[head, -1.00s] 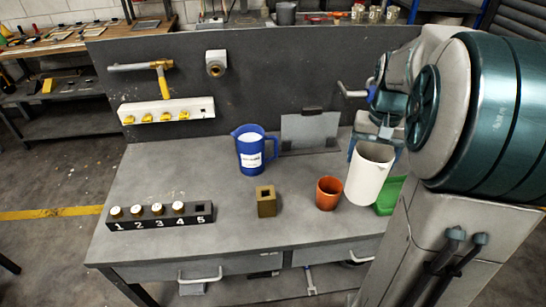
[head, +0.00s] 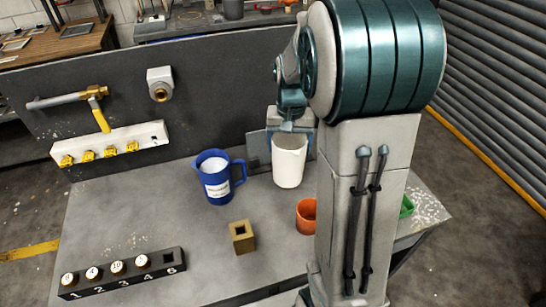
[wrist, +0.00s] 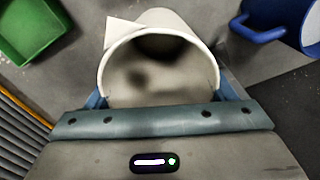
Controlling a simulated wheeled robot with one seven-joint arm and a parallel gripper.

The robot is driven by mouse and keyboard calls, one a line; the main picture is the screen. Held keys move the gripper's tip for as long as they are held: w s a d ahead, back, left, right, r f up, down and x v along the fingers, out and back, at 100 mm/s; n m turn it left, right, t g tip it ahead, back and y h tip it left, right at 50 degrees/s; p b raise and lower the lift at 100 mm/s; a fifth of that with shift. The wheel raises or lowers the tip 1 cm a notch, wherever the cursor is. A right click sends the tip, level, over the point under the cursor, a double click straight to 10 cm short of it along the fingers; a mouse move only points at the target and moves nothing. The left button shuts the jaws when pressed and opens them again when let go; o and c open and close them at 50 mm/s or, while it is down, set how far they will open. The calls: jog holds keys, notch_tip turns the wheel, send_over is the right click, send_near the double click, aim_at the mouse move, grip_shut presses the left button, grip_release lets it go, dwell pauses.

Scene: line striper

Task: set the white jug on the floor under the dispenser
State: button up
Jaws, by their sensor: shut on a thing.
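The white jug (head: 289,162) is upright over the back of the grey table, right of the blue jug and behind the orange cup. I cannot tell if its base touches the table. My gripper (wrist: 160,97) is shut on it, with a blue finger on each side in the wrist view; the fingers are mostly hidden in the head view. The wrist view looks into the open white jug (wrist: 158,75), which shows no clear contents. A round brass outlet on a pale mount (head: 160,85) is on the dark back panel; I cannot tell if it is the dispenser.
The blue jug (head: 217,178), a brass block (head: 242,237), an orange cup (head: 306,214) and a green tray (head: 407,206) stand on the table (head: 130,215). A numbered rack (head: 125,272) is at front left. A brass pipe with yellow lever (head: 97,108) is on the panel.

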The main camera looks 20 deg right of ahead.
jog(key=w+a+f, duration=0.1)
jog(key=a+f, duration=0.1)
jog(key=shift+w+a, duration=0.4)
jog(key=shift+f+p, duration=0.65)
jog(key=shift+f, duration=1.3)
jog(key=shift+f, duration=0.1)
jog(key=o, duration=0.9)
jog(key=shift+f, duration=0.15)
jog(key=o, duration=0.4)
jog(key=shift+r, duration=0.2)
